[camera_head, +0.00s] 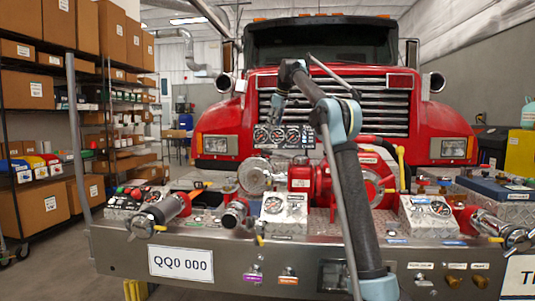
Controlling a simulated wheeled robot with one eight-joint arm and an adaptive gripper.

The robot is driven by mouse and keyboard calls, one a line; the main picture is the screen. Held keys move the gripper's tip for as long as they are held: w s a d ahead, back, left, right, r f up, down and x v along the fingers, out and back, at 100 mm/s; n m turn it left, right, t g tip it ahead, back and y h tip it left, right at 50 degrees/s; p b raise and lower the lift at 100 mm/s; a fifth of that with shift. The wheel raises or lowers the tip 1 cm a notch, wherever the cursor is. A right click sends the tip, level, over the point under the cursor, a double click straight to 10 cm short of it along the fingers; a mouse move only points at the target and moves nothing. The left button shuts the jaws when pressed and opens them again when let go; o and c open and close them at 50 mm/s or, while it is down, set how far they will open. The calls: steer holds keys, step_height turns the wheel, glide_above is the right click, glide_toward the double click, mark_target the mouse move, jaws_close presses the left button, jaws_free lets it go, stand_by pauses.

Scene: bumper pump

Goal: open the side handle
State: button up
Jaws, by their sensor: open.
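My arm rises from the bottom right of centre and bends over at the top. My gripper (275,112) is the small dark end hanging down just above the gauge panel (284,136); it is open and holds nothing, its fingers small and hard to make out. The red pump (301,181) sits mid-bumper, partly behind my arm. I cannot tell which is the side handle. My gripper appears apart from all of them.
The metal bumper (220,265) carries a left nozzle (166,209), a right nozzle (495,227) and gauge boxes (285,212). The red truck (440,120) stands behind. A shelf of boxes (28,90) is at left. The air above the bumper's left side is clear.

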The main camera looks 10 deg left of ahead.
steer(key=x, duration=1.6)
steer(key=shift+f, duration=0.35)
